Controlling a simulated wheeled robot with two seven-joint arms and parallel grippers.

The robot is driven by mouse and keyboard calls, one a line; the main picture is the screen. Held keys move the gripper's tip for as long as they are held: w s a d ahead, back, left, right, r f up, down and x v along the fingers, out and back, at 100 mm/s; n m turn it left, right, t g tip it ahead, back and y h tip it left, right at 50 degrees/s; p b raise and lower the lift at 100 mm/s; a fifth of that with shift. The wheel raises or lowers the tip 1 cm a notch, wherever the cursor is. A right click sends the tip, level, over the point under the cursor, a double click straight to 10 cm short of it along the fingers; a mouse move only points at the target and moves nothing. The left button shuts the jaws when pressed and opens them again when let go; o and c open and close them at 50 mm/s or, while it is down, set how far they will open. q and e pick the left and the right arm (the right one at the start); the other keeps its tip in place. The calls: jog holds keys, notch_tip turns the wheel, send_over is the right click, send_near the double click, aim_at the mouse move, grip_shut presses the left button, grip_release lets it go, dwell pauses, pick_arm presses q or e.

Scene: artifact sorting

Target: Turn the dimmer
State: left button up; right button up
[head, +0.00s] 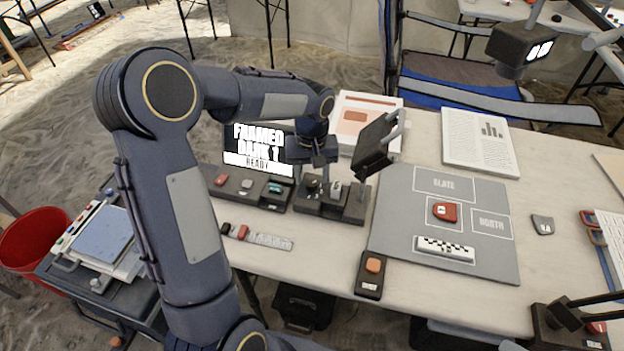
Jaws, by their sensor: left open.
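A dark control box (330,211) stands on the table behind the middle, with a round dark knob (313,184) at its left end and light-marked controls to the right of it. The knob looks like the dimmer, but its label is too small to read. My left gripper (318,172) reaches over from the left and points down just above the knob, with open jaws. Its fingers partly cover the knob, and I cannot tell whether they touch it. A dark lamp head (374,146) hangs behind and right of the box. My right gripper is not in view.
A lit screen (258,150) and a tray of small pieces (247,188) are left of the box. A grey mat (393,222) with a red piece and a scale bar lies right. A button box (371,274) stands in front. Papers (481,140) lie behind.

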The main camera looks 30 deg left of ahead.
pick_arm(q)
jog(key=shift+f, duration=0.8)
jog(key=c, duration=1)
jog(key=shift+m, duration=0.4)
jog(key=m+p, duration=0.1)
jog(key=m, duration=0.2)
jog(key=shift+r+m, duration=0.1)
jog(key=shift+m, duration=0.3)
jog(key=shift+m+p, duration=0.7)
jog(key=shift+m, duration=1.3)
